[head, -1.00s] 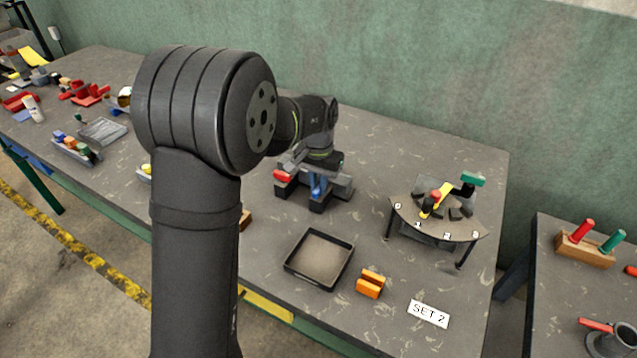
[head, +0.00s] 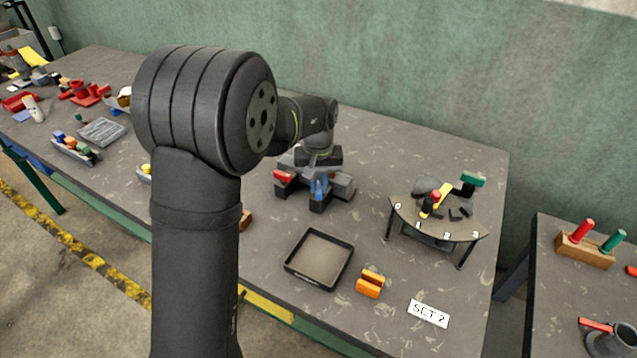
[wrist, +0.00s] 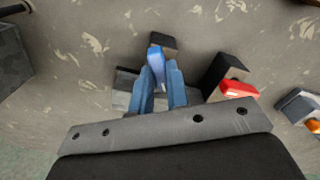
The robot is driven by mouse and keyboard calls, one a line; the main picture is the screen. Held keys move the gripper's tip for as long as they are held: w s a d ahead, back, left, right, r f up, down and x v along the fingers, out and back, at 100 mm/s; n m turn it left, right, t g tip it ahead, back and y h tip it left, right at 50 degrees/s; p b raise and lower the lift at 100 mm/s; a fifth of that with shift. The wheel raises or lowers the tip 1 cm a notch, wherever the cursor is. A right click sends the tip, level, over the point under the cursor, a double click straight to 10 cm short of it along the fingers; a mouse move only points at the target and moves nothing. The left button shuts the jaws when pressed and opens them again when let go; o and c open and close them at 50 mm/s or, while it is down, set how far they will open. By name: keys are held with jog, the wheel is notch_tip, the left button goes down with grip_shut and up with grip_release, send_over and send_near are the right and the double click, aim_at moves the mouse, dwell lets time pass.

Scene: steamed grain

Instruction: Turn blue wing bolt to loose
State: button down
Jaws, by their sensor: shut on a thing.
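The blue wing bolt (wrist: 156,60) stands up from a dark and grey block fixture in the wrist view. My gripper (wrist: 160,74) has two blue fingers, one on each side of the bolt, and is shut on it. In the head view the gripper (head: 318,175) is over the fixture (head: 340,188) near the middle of the table. Blue shows at its front there, but bolt and fingers cannot be told apart. The fingers hide the lower part of the bolt.
A red part (wrist: 240,90) sits on the fixture to the right of the bolt. A black tray (head: 345,265), an orange block (head: 370,284) and a "SET 2" card (head: 428,314) lie nearer the front. A numbered half-round stand (head: 465,232) is at the right.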

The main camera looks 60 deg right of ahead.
aim_at(318, 187)
jog(key=c, duration=1.4)
grip_release()
notch_tip(318, 187, up, 18)
jog(key=shift+f, duration=0.25)
jog(key=shift+f, duration=0.1)
notch_tip(318, 187, down, 17)
jog(key=shift+f, duration=0.15)
